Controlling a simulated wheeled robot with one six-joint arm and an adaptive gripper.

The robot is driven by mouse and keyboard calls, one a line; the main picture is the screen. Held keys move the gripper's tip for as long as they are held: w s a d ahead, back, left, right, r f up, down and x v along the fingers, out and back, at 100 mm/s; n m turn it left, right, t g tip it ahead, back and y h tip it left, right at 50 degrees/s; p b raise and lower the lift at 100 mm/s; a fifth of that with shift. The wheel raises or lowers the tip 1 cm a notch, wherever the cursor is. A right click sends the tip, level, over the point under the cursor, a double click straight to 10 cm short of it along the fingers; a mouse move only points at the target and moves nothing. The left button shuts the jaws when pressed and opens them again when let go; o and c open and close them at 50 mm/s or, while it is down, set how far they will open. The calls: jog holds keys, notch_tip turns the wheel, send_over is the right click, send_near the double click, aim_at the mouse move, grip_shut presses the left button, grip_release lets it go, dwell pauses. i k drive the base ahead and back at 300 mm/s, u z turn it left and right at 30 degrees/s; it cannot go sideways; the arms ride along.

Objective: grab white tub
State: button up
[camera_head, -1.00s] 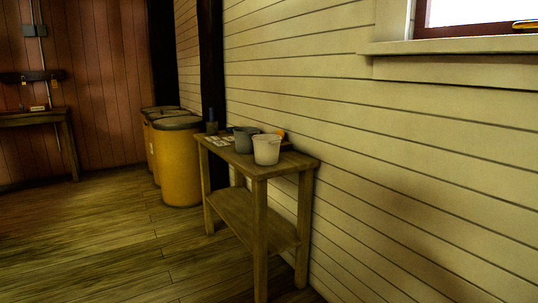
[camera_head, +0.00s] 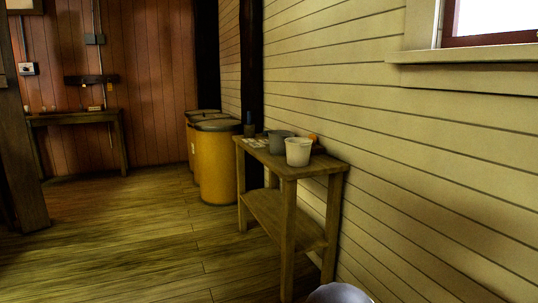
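The white tub (camera_head: 298,152) stands upright near the front end of a small wooden table (camera_head: 322,167) against the pale plank wall. A grey tub (camera_head: 280,142) stands just behind it to the left. My gripper is not in view, so I cannot see whether it is open or shut. Nothing touches the white tub from above.
Behind the tubs are an orange item (camera_head: 313,138), a dark blue bottle (camera_head: 249,128) and flat pale pieces (camera_head: 256,142). Yellow barrels (camera_head: 217,170) stand beyond the table. A rounded grey object (camera_head: 338,293) shows at the bottom edge. Floor left of the table is clear.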

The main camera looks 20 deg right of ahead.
aim_at(298, 149)
jog(key=i, duration=1.65)
